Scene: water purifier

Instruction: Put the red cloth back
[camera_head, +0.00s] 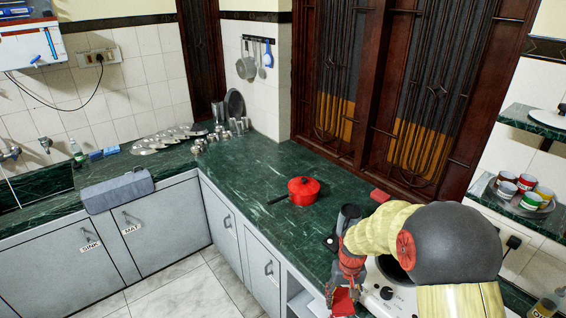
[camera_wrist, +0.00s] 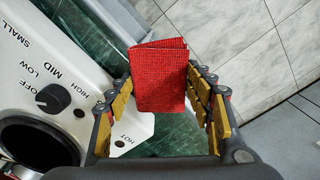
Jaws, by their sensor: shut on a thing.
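The red cloth (camera_wrist: 160,76) is a folded, woven-looking piece held between the yellow-padded fingers of my gripper (camera_head: 345,288). It shows in the wrist view above the counter edge, with floor tiles beyond. In the head view the cloth (camera_head: 343,303) hangs at the bottom, below my gripper and in front of the counter front. My gripper is shut on it. A second small red folded piece (camera_head: 380,195) lies on the green counter near the window; I cannot tell whether it is cloth.
A white stove (camera_wrist: 60,95) with knobs stands beside my gripper. Cups stand on a right shelf tray (camera_head: 508,200). The floor is clear.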

